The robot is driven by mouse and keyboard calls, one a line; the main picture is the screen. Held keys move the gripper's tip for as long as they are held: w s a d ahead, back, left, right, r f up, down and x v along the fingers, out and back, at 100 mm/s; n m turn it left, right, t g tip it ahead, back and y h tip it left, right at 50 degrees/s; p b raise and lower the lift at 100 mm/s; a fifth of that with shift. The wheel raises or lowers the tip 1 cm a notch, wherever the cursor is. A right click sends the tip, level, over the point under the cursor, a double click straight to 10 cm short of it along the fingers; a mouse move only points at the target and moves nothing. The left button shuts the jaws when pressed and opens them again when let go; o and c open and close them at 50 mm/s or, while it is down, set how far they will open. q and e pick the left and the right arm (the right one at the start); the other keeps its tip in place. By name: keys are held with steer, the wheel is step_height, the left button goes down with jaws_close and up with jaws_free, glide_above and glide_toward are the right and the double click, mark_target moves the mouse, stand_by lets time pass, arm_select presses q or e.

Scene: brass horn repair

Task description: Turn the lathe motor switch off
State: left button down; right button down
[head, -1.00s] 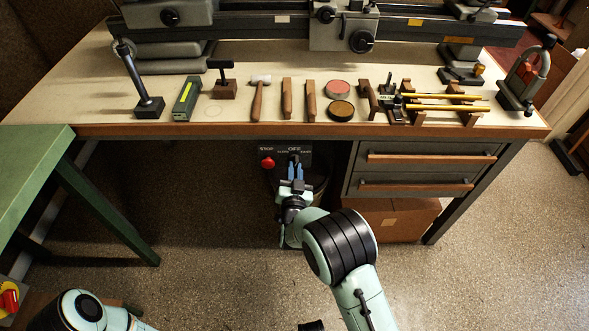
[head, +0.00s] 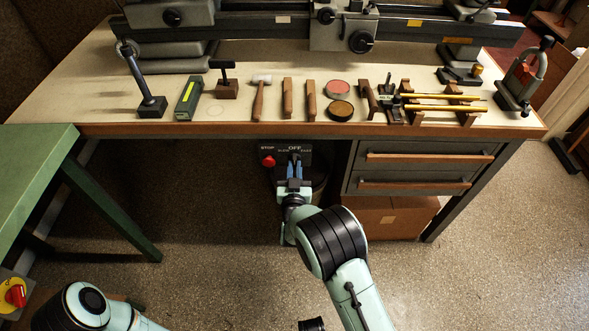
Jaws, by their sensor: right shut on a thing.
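The lathe motor switch panel (head: 265,150) is dark and sits under the front edge of the bench. It bears a red stop button (head: 268,161) at left, the word OFF at top centre, and smaller labels on either side below it. My right gripper (head: 294,165) is in front of the panel, below the OFF label, with its blue-sided fingers pointing up at it. It is shut on the switch handle, which the fingers largely hide. The handle's exact angle cannot be told. My left gripper is out of view; only part of my left arm shows at bottom left.
The wooden bench top (head: 100,90) overhangs the panel. Drawers (head: 425,154) and a cardboard box (head: 385,218) stand right of the gripper. A green table (head: 35,165) is at left, with a red-and-yellow knob (head: 15,295) below it. The floor between is clear.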

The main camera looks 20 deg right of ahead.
steer(key=c, duration=1.1)
jaws_free()
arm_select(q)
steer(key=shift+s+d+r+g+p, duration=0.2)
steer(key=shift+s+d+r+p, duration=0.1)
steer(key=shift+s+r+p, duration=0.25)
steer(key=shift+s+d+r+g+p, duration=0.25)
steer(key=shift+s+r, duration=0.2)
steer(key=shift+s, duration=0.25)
arm_select(e)
steer(key=v, duration=1.3)
steer(key=shift+s, duration=0.2)
